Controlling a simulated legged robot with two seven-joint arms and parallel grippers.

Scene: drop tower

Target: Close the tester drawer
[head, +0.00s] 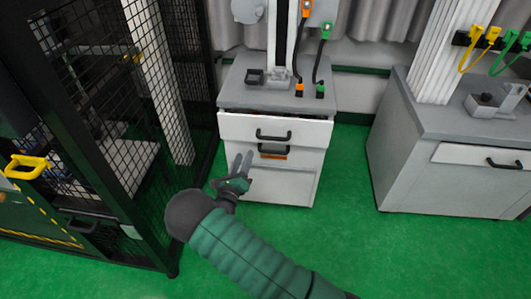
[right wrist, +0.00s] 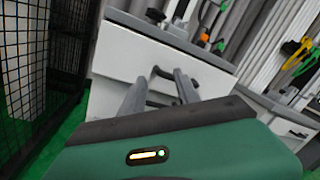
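The tester cabinet (head: 234,98) is a white and grey unit with a grey top. Its upper drawer (head: 235,127) stands slightly out, with a dark gap along its top edge. The drawer has a black bar handle (head: 273,135). My right gripper (head: 243,158) is in front of the cabinet's left part, below and left of that handle, with two grey fingers apart and nothing between them. In the right wrist view the fingers (right wrist: 161,84) point toward the drawer front (right wrist: 125,55) and its handle (right wrist: 163,72). Contact cannot be told. My left gripper is out of view.
A lower black handle (head: 273,150) with an orange strip sits beneath the upper one. A black mesh cage (head: 90,110) stands close on the left. Another grey cabinet (head: 400,150) stands to the right, with clear green floor (head: 350,180) between.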

